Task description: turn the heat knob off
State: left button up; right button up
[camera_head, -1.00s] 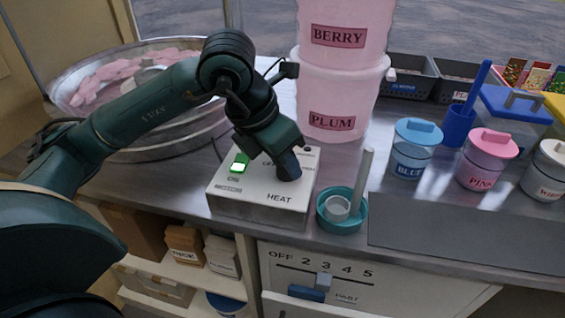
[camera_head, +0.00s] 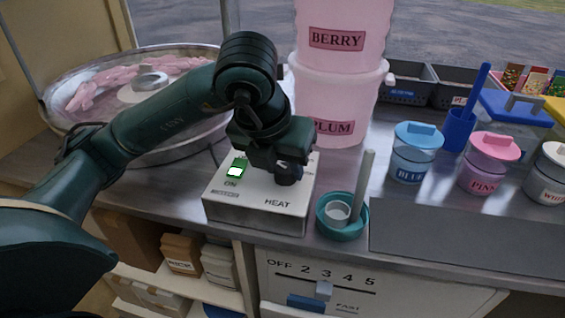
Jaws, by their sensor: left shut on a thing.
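The heat control box (camera_head: 255,214) is a pale box on the counter, marked HEAT at its front right. A lit green switch (camera_head: 235,171) marked ON sits at its left. My left gripper (camera_head: 287,178) is over the right part of the box, pointing down and shut on the heat knob. The knob itself is mostly hidden by the gripper, so its setting cannot be read. My right gripper is not in view.
A metal floss bowl (camera_head: 195,128) with pink floss stands behind the arm. Pink tubs (camera_head: 335,95) stand behind the box. A teal dish (camera_head: 342,229) with a small cup and upright stick is close to its right. Lidded jars (camera_head: 407,170) stand further right.

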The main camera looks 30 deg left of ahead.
pick_arm(q)
jog(key=o, duration=1)
jog(key=shift+c, duration=0.2)
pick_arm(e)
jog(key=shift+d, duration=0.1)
pick_arm(q)
jog(key=shift+r, duration=0.1)
jog(key=p+v, duration=0.3)
jog(key=v, duration=1)
jog(key=shift+p, duration=0.4)
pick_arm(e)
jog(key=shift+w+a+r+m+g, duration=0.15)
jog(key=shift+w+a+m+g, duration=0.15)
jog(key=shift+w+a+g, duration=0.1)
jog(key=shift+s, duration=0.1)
